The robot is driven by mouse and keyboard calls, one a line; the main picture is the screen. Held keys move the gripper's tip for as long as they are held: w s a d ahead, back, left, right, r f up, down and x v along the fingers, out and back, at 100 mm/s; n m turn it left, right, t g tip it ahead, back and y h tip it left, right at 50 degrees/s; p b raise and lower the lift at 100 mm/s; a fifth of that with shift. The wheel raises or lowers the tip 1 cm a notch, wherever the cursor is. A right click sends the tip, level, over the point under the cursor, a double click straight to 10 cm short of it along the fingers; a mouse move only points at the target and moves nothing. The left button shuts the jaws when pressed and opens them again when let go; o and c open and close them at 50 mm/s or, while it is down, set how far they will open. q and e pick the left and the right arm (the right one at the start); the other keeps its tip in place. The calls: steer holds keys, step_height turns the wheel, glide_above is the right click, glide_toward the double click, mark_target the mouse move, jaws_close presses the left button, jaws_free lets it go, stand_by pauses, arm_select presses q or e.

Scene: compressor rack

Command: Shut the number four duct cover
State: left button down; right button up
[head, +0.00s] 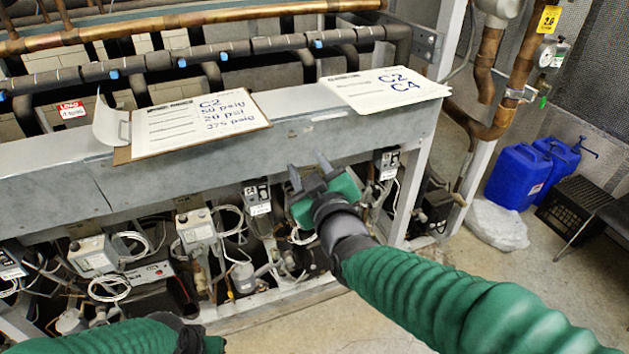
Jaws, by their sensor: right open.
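A long grey metal duct (60,177) runs across the front of the rack, with a seam visible near its left part. I cannot make out which section is the number four cover, nor whether any cover stands open. My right gripper (308,172) is open and empty, just in front of the duct's lower front face to the right of the middle. I cannot tell whether it touches the duct. My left gripper (208,343) shows only partly at the bottom edge, and its fingers are hidden or cut off.
A clipboard (190,128) and papers marked C2 C4 (385,90) lie on the duct. Pressure controls (197,228) and looped lines crowd below it. Insulated pipes run behind. Blue jugs (517,177) and a black crate (573,208) stand at right.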

steer(key=v, duration=0.5)
steer(key=shift+s+d+f, duration=0.1)
steer(key=shift+s, duration=0.3)
